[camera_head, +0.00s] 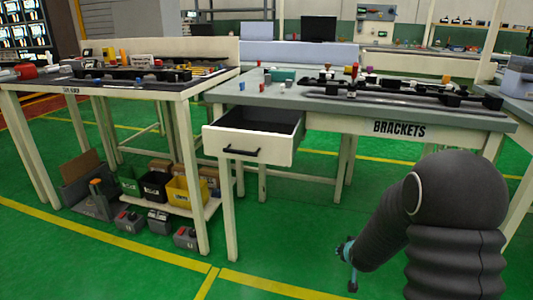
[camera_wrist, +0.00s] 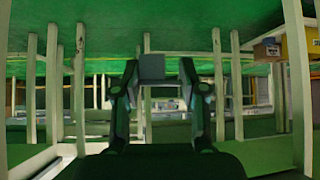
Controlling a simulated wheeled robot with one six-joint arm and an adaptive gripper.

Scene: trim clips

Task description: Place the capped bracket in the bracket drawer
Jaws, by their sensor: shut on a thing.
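The bracket drawer (camera_head: 272,152) is pulled open under the left end of the table labelled BRACKETS. Its inside looks dark and empty where I can see it. My gripper (camera_head: 347,250) is low over the green floor, in front of and right of the drawer, partly hidden by my arm. The wrist view, which looks upside down, shows my gripper (camera_wrist: 160,80) with its two fingers on either side of a small grey block-like piece (camera_wrist: 152,67). It seems to be the capped bracket. Its cap cannot be told apart.
The BRACKETS table (camera_head: 470,119) carries dark rails and several small parts. Another table (camera_head: 130,94) stands at the left, with bins (camera_head: 188,192) on a low shelf and grey boxes (camera_head: 130,222) on the floor. The floor in front of the drawer is clear.

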